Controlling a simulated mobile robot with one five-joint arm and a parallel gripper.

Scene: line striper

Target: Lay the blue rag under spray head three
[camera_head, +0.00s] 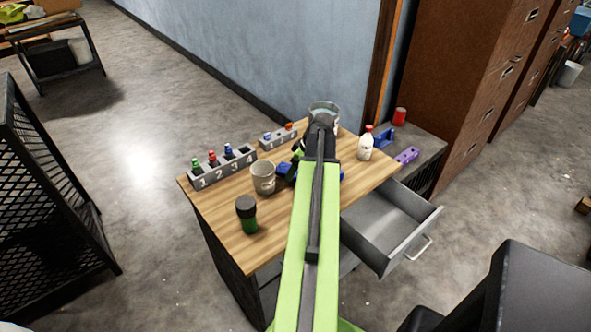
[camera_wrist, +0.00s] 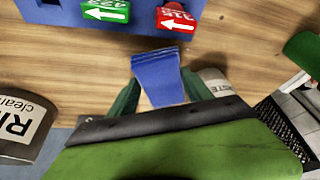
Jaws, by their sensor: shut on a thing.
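My gripper (camera_wrist: 160,95) is shut on the blue rag (camera_wrist: 163,78), which sticks out between the green fingers above the wooden top in the wrist view. In the head view my arm hides most of my gripper and the rag. A grey rack (camera_head: 222,168) numbered 1 to 4 stands at the left back of the table. Green, red and blue pieces stand at numbers 1 to 3; the blue spray piece (camera_head: 228,149) is at three. The rag is apart from this rack, to its right.
A cup (camera_head: 263,177), a dark-capped green jar (camera_head: 246,213) and a white bottle (camera_head: 365,145) stand on the table (camera_head: 215,205). An open drawer (camera_head: 385,228) juts out at right. In the wrist view, a blue block (camera_wrist: 50,12) with green and red arrow tags lies beyond the rag.

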